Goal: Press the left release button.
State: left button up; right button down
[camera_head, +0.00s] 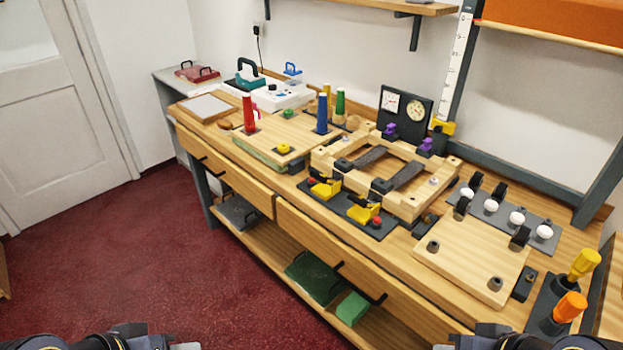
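Two yellow levers stand on a dark plate at the front edge of the bench, before a wooden frame (432,194). The left yellow lever (326,188) has a small red button (311,182) beside it. The right yellow lever (362,213) has another red button (377,221) beside it. The left red button is small and partly crowded by dark parts. My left gripper (160,342) and my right gripper (463,342) show only partly at the bottom edge, well apart from both buttons. Their fingers are cut off, so their opening is unclear.
A board with red, blue and green spools (322,113) stands left of the frame. Dark gauges (405,108) stand behind it. A pale board (470,258) and yellow and orange handles (570,307) are at right. Drawer handles jut from the bench front. Red floor is clear at left.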

pick_arm(q)
grip_shut()
dwell(1.5)
